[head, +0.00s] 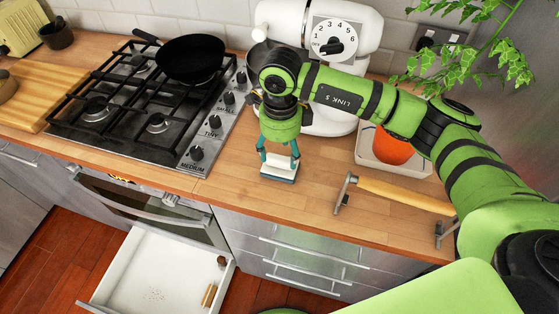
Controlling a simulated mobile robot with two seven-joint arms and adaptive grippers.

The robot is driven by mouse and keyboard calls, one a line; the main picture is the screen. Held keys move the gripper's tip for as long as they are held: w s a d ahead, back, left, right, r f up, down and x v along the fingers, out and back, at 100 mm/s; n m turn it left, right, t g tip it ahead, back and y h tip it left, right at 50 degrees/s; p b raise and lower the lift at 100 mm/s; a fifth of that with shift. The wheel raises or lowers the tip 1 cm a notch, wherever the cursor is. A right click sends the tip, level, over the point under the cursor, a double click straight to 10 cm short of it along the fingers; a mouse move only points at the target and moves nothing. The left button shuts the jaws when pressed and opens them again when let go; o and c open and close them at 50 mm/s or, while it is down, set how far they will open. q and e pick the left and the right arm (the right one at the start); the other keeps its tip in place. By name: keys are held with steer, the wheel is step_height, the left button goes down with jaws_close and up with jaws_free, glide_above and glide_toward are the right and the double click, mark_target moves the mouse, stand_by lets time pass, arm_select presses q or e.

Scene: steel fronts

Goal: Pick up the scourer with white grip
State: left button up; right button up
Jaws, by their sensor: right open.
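The scourer with white grip (279,168) sits on the wooden counter in front of the white mixer. Its white grip is on top and a dark blue-green pad edge shows below. My right gripper (280,157) points down right over it, its teal fingers open on either side of the white grip. I cannot tell whether the fingers touch it. My left gripper is not in view.
A gas hob (150,105) with a black pan (190,58) is to the left. The white mixer (334,110) stands close behind. A tray (418,166) with an orange pot (392,148) and a wooden-handled bar (404,195) are at right. An open white drawer (150,270) is below.

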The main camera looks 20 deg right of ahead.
mark_target(279, 160)
steer(key=f, duration=0.1)
steer(key=f+p, duration=0.2)
steer(key=shift+w+f, duration=0.3)
steer(key=shift+f, duration=0.55)
steer(key=c, duration=1.3)
steer(key=shift+o, duration=0.2)
steer(key=shift+r, duration=0.1)
